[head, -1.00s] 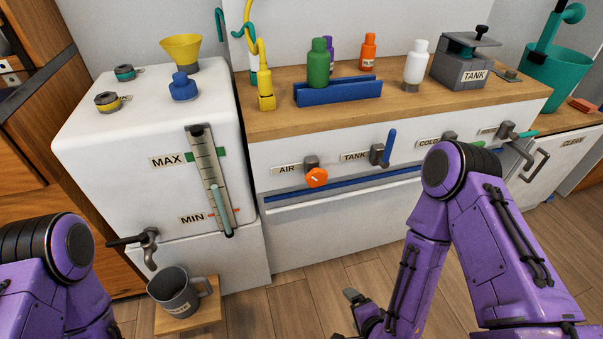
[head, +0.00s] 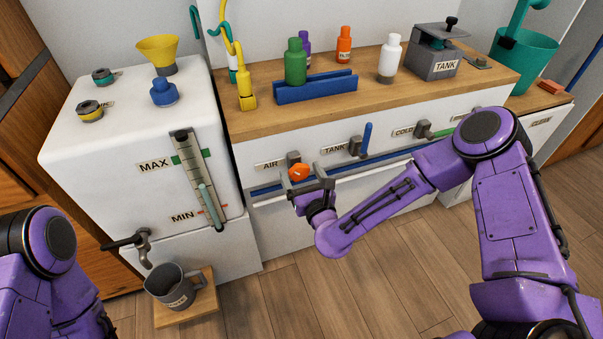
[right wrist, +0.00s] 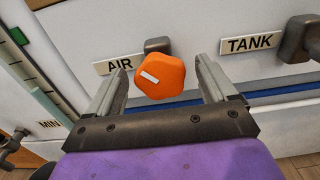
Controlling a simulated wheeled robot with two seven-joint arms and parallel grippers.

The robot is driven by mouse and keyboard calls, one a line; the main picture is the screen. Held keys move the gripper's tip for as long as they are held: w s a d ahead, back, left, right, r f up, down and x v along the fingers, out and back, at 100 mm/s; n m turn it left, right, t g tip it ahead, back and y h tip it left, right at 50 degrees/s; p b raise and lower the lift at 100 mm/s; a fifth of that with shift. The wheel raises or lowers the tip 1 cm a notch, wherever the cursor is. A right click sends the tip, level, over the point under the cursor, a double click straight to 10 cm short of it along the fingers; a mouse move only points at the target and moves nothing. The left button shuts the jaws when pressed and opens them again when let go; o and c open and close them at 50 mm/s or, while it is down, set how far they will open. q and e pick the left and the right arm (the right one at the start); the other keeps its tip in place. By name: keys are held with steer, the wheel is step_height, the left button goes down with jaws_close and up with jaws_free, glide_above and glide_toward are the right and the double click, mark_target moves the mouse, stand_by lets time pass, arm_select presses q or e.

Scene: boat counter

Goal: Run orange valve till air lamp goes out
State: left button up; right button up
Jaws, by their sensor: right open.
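The orange valve (head: 299,172) is a rounded knob on a grey fitting beside the AIR label (head: 269,165) on the white counter front. In the right wrist view the orange valve (right wrist: 160,77) carries a short white mark, tilted. My right gripper (head: 306,183) is open in front of it. In the right wrist view its fingers stand left and right of the knob, with a gap on each side; I cannot tell how deep the knob sits between them. I cannot make out an air lamp in these frames. My left gripper is out of view.
A TANK valve with a blue lever (head: 367,138) stands to the right. A blue rail (head: 265,190) runs below the valves. On the left, a white tank has a MAX/MIN gauge (head: 199,180) and a tap (head: 143,245) above a grey mug (head: 170,287).

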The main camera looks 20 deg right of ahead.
steer(key=shift+w, duration=0.1)
steer(key=c, duration=1)
steer(key=shift+n, duration=0.4)
steer(key=n+b, duration=0.1)
steer(key=n, duration=0.1)
steer(key=shift+a+f+n, duration=0.1)
steer(key=shift+a+n, duration=0.05)
steer(key=shift+n, duration=0.25)
steer(key=n, duration=0.4)
steer(key=shift+a+n+b, duration=0.1)
steer(key=shift+n+b, duration=0.2)
steer(key=n, duration=0.4)
steer(key=shift+f, duration=0.1)
steer(key=shift+f+n+b, duration=0.15)
steer(key=shift+n+b, duration=0.2)
steer(key=shift+n, duration=1.65)
